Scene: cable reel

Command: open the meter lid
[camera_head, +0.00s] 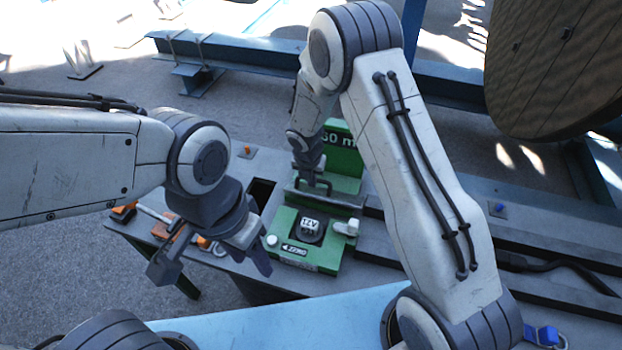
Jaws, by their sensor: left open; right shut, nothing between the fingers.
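The green meter (288,262) sits on the grey bench near the middle of the view, with a dark block with a white marked face on its top and a pale knob at its right. Behind it stands an upright green panel (345,160) with white lettering, partly hidden by my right arm. A grey-green flap (340,200) lies between them; I cannot tell for sure whether it is the lid. My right gripper (314,188) is shut and empty, at the flap's upper edge; contact is unclear. My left gripper (222,272) is open and empty, left of the meter.
Orange-handled tools (172,228) lie on the bench (232,262) behind my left gripper. A dark opening (261,194) is left of the flap. A large brown reel (560,65) stands at upper right. A blue beam (250,50) runs behind the bench.

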